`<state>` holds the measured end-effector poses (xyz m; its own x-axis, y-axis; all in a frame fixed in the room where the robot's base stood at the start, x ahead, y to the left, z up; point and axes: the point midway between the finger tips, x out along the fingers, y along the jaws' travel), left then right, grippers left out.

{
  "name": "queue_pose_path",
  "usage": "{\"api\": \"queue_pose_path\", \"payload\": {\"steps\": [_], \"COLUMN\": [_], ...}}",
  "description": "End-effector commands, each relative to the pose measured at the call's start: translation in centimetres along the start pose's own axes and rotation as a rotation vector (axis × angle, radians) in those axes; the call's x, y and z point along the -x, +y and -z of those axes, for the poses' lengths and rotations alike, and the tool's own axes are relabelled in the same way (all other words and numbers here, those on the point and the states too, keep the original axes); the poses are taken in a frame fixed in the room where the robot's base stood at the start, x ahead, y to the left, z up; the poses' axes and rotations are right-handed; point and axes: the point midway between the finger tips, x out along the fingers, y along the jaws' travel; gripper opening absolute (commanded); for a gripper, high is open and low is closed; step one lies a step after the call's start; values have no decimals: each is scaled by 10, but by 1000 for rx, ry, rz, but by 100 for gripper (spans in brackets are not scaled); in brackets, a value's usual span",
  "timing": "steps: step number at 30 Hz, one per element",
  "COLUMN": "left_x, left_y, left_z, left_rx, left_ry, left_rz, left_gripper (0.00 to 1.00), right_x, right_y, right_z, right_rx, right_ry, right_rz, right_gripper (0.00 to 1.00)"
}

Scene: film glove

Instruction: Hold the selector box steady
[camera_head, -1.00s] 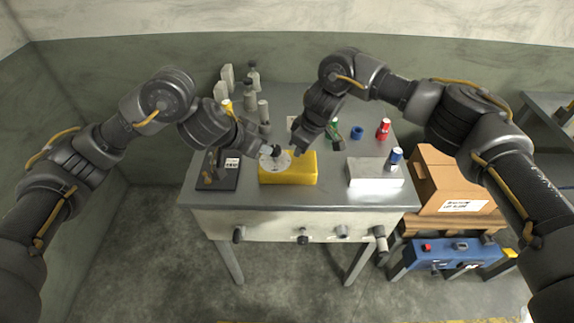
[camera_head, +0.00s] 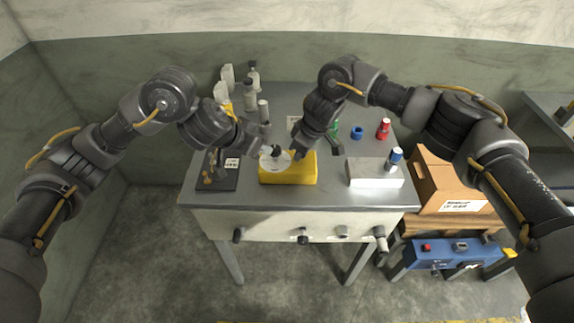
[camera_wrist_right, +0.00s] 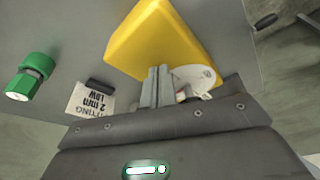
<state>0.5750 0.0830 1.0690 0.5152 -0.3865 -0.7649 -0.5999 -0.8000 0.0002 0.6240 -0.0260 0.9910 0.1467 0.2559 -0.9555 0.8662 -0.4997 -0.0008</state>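The selector box is a yellow block (camera_head: 300,173) on the front middle of the grey table, with a pale round dial (camera_head: 270,163) and a dark knob at its left. My right gripper (camera_head: 298,154) is at the back edge of the box. In the right wrist view its two grey fingers (camera_wrist_right: 157,86) are close together with nothing seen between them, in front of the yellow box (camera_wrist_right: 165,40) and white dial (camera_wrist_right: 196,77). I cannot tell whether they touch the box. My left gripper (camera_head: 264,148) is just behind the dial; its fingers are too small to read.
A dark plate with a fixture (camera_head: 230,178) lies left of the box. A light grey block (camera_head: 375,178) with a blue can (camera_head: 396,158) stands right. A red can (camera_head: 383,129), blue ring (camera_head: 357,132) and grey bottles (camera_head: 250,90) stand farther back.

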Motion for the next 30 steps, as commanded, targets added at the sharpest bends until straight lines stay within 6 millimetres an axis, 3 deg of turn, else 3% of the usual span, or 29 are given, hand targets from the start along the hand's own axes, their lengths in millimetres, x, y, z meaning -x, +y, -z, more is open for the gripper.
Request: {"api": "queue_pose_path", "payload": {"steps": [30], "left_x": [0], "left_y": [0], "left_z": [0], "left_rx": [0], "left_ry": [0], "left_rz": [0], "left_gripper": [36], "right_x": [-7], "right_y": [-1], "right_z": [-3], "right_rx": [0], "right_ry": [-3], "right_rz": [2], "right_gripper": [0]}}
